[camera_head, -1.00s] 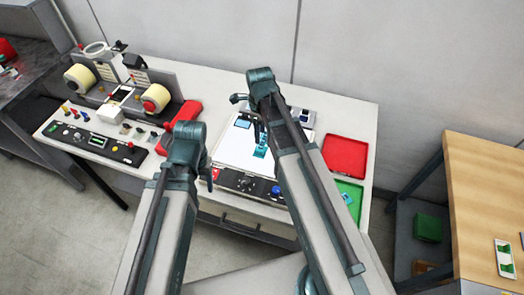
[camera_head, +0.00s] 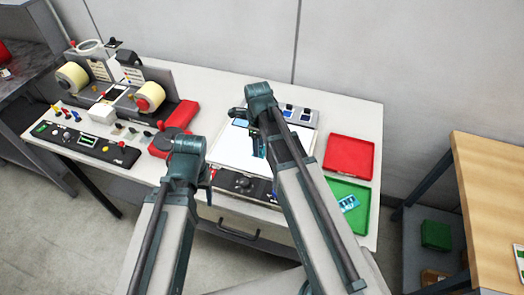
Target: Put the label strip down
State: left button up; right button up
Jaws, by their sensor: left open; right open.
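A teal label strip (camera_head: 262,151) shows beside my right gripper (camera_head: 255,140), over the white panel (camera_head: 235,150) of the middle device. Most of it is hidden by my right arm, and I cannot tell whether it touches the panel. My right gripper is open, with its fingertips partly hidden. My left gripper (camera_head: 210,186) is open and empty at the front left of that device. Another teal labelled piece (camera_head: 348,203) lies in the green tray (camera_head: 358,222), partly behind my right arm.
A red tray (camera_head: 350,155) stands behind the green tray. The rewinder (camera_head: 120,85), with its rolls, and a button console (camera_head: 85,143) are at the left. A wooden table (camera_head: 490,190) is at the right.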

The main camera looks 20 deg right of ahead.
jog(key=shift+f, duration=0.6)
pick_arm(q)
jog(key=shift+f, duration=0.5)
pick_arm(e)
jog(key=shift+r, duration=0.1)
grip_shut()
pick_arm(q)
jog(key=shift+r, duration=0.1)
pick_arm(e)
jog(key=shift+d+r, duration=0.1)
